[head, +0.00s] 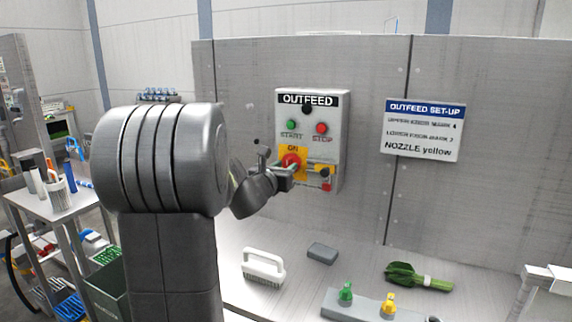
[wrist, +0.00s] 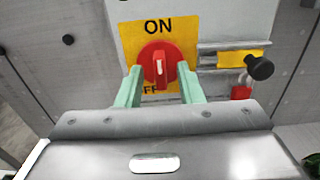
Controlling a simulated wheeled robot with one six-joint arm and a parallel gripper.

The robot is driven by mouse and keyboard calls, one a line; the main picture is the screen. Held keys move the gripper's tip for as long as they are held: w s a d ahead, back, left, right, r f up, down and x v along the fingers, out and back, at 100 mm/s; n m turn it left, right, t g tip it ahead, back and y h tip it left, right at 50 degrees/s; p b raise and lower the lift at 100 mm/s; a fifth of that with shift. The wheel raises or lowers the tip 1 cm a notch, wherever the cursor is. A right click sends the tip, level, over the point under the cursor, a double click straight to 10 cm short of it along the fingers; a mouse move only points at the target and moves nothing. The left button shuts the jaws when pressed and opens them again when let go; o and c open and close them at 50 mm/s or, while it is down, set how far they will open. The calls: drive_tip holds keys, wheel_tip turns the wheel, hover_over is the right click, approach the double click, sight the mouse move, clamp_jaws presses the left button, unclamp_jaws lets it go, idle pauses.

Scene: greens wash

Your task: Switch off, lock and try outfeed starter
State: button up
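The outfeed starter (head: 311,105) is a grey box on the wall panel, with a green START button (head: 292,125) and a red STOP button (head: 321,128). Its red rotary switch (wrist: 159,65) sits on a yellow plate (wrist: 180,28); the pointer stands upright toward ON. My gripper (wrist: 162,82) is at the switch, its two green fingers apart, one on each side of the knob. I cannot tell whether they touch it. Right of the switch are a yellow slide with a black knob (wrist: 260,67) and a red padlock (wrist: 241,90), partly hidden. In the head view my arm partly hides the switch.
A sign (head: 423,129) hangs right of the starter. On the bench below lie a white brush (head: 263,267), a grey block (head: 322,253), leafy greens (head: 418,277) and a grey holder with green and yellow nozzles (head: 388,304). A cluttered table (head: 60,197) stands at left.

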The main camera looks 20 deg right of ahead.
drive_tip(key=shift+w+d, duration=0.45)
drive_tip(key=shift+d, duration=0.15)
drive_tip(key=shift+c, duration=0.3)
clamp_jaws()
